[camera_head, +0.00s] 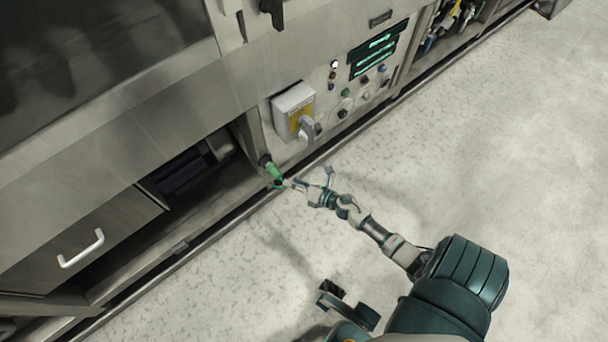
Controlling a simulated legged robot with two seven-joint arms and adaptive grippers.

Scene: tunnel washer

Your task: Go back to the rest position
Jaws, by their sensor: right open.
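My right gripper (307,180) is open, with its fingers spread and nothing seen between them. Its arm reaches in from the lower right over the floor. A green handle (273,171) sticks out from the machine's lower front, just left of the gripper. One finger comes very close to the handle's dark tip; I cannot tell whether they touch.
The tunnel washer (170,95) fills the upper left. Its front has a grey switch box (294,108), a control panel with green displays (378,50), an open lower bay and a drawer with a white handle (81,249). The speckled floor (510,140) is clear to the right.

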